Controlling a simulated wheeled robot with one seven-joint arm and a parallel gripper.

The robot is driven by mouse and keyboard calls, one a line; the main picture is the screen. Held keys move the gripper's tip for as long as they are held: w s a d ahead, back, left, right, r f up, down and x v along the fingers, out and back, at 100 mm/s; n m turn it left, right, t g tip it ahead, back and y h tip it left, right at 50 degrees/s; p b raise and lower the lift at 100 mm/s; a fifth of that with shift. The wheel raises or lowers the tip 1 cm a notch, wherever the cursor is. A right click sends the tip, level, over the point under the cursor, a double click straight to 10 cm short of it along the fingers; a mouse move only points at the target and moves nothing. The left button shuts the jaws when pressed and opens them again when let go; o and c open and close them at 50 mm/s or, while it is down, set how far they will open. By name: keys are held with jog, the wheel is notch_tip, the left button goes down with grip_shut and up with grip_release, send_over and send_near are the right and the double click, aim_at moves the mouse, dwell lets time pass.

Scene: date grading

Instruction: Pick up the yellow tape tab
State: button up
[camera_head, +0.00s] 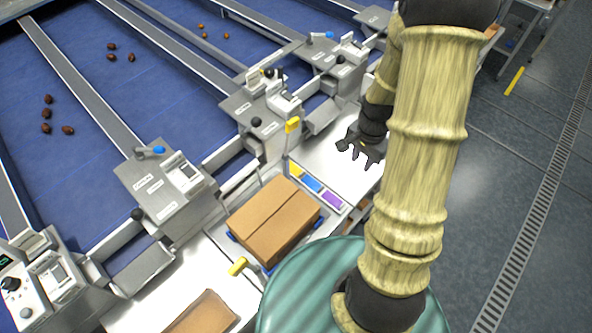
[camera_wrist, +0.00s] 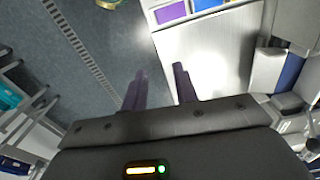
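The yellow tape tab (camera_head: 296,170) appears to be the yellow piece at the far end of a small tray (camera_head: 348,208), beside the blue tab (camera_head: 312,184) and purple tab (camera_head: 332,199). In the wrist view the purple tab (camera_wrist: 171,12) and blue tab (camera_wrist: 205,4) show at the top edge; I see no yellow tab there. My gripper (camera_head: 358,154) is to the right of the tray, over the white worktop (camera_head: 330,165). In the wrist view my gripper (camera_wrist: 157,78) has its two fingers apart with nothing between them.
A closed cardboard box (camera_head: 275,218) stands left of the tray. Yellow handles (camera_head: 292,125) and (camera_head: 238,266) stand near the box. Grading machines with blue belts (camera_head: 90,100) fill the left. Grey floor with a drain grate (camera_head: 535,215) lies to the right.

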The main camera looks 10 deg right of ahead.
jog(key=s+a+r+n+t+b, duration=0.2)
jog(key=s+a+r+n+b, duration=0.3)
jog(key=a+n, duration=0.5)
jog(key=shift+s+r+n+b, duration=0.25)
jog(key=shift+s+n+b, duration=0.45)
jog(key=shift+s, duration=0.25)
